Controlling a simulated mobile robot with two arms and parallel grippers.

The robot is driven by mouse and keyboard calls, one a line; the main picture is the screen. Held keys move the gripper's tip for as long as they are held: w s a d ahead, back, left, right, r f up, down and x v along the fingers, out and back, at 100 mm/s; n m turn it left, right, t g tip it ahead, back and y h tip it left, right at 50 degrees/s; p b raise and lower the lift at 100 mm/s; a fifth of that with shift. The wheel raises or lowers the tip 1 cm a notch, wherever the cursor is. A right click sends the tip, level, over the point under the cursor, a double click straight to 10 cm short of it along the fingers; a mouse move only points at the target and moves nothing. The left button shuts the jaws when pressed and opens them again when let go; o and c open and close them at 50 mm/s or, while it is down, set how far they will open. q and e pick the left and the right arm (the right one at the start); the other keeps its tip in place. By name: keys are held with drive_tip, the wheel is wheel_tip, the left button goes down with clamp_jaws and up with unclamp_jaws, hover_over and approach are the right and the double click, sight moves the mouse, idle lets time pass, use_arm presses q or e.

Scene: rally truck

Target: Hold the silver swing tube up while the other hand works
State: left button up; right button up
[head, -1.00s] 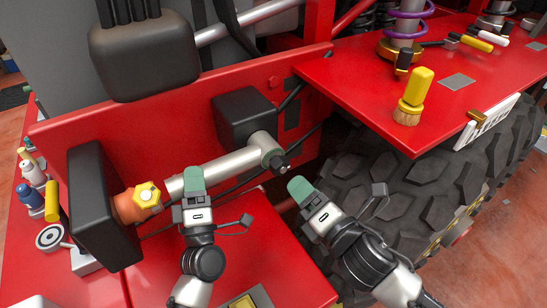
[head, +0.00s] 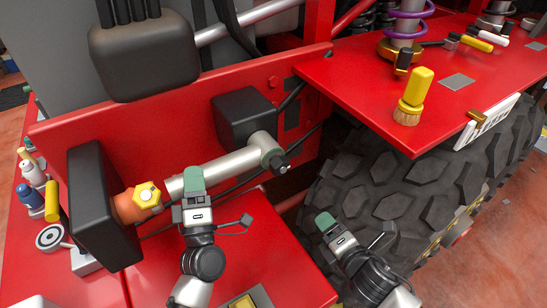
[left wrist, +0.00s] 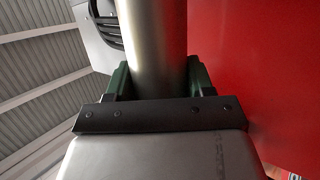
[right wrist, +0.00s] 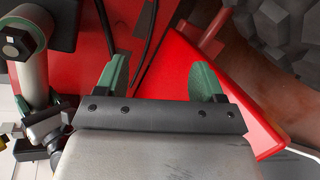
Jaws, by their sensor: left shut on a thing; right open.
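In the left wrist view the tube (left wrist: 151,45) passes between the green fingers (left wrist: 155,80). My right gripper (head: 326,222) is open and empty, in front of the tyre, right of and below the tube's free end. In the right wrist view its green fingers (right wrist: 160,82) stand apart, with the tube (right wrist: 33,80) at the left.
A red shelf (head: 400,110) at the right carries a yellow-handled brush (head: 411,97). The big black tyre (head: 405,185) lies below it. A black block (head: 245,115) sits behind the tube's end. Small bottles (head: 30,172) stand at the far left.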

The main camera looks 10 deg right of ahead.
drive_tip(key=s+d+f+m+g+h, duration=0.1)
drive_tip(key=d+f, duration=0.3)
drive_tip(key=f, duration=0.5)
drive_tip(key=s+d+f+m+g+h, duration=0.2)
drive_tip(key=s+d+f+m+g, duration=0.1)
drive_tip(key=f, duration=0.5)
drive_tip(key=shift+s+d+f, duration=0.35)
drive_tip(key=shift+s+f, duration=0.05)
drive_tip(key=shift+s, duration=0.15)
use_arm(q)
drive_tip(key=o, duration=1.4)
